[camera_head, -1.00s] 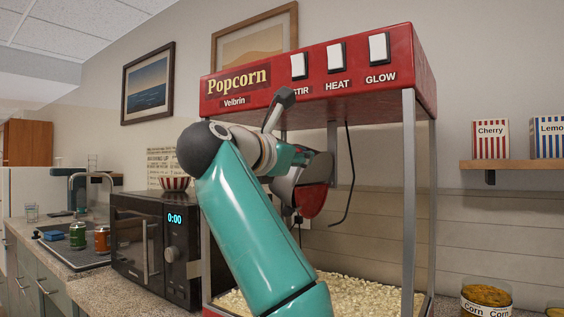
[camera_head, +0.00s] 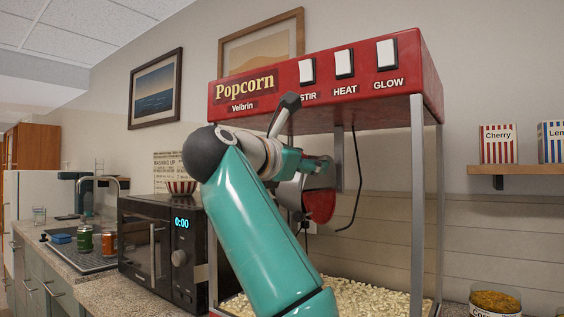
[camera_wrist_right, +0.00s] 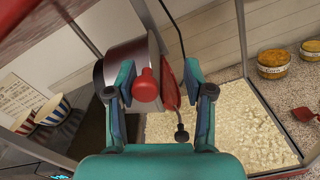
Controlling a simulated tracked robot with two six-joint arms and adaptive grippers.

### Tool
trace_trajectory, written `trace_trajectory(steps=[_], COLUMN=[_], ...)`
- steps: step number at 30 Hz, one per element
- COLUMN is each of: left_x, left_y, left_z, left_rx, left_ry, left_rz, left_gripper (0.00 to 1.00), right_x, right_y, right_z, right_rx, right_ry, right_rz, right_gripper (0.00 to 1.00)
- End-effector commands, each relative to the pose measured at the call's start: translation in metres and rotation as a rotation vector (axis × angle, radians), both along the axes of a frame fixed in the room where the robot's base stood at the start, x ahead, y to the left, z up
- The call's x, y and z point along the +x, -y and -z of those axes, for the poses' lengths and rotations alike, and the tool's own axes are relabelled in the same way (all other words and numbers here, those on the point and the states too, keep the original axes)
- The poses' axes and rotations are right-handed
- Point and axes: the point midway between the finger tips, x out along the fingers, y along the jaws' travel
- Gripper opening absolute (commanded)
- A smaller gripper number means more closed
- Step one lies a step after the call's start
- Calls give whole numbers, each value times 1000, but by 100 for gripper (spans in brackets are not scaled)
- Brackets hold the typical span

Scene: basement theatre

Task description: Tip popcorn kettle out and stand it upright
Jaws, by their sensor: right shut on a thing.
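The popcorn kettle (camera_head: 289,196) hangs tilted inside the popcorn machine (camera_head: 330,102), its round red face (camera_head: 320,206) turned to the right and down. In the right wrist view the kettle's silver side (camera_wrist_right: 122,62) shows beyond the fingers. My right gripper (camera_head: 305,165) is at the kettle, partly hidden by my own arm. Popcorn (camera_head: 372,299) covers the machine floor below. My left gripper is not in view.
A metal post (camera_head: 417,210) stands at the machine's front right. A black cable (camera_head: 355,185) hangs behind the kettle. A black microwave (camera_head: 160,250) stands close on the left. Corn tubs (camera_head: 495,303) are on the right, below a shelf (camera_head: 520,169) with cartons.

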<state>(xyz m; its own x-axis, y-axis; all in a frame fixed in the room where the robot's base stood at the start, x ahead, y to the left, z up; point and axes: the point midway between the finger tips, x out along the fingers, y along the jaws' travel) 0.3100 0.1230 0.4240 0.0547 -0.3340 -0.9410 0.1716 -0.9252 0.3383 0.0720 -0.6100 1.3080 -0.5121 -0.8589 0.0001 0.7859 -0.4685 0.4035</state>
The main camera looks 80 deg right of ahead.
Motion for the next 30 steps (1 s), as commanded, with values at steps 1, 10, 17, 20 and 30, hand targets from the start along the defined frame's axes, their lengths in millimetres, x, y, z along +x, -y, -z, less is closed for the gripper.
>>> trace_trajectory(steps=[1, 10, 17, 20, 30], left_x=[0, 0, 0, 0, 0], left_y=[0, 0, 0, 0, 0], left_z=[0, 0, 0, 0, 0], left_rx=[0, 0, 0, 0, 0], left_ry=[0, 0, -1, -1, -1], left_rz=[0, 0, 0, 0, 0], left_gripper=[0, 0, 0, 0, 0], right_x=[-2, 13, 35, 45, 62], right_y=[-2, -22, -55, -71, -101], right_z=[0, 1, 1, 1, 2], right_rx=[0, 1, 0, 1, 2], right_ry=[5, 4, 0, -2, -3], right_rz=[4, -3, -7, -9, -2], right_gripper=[46, 46, 46, 46, 46])
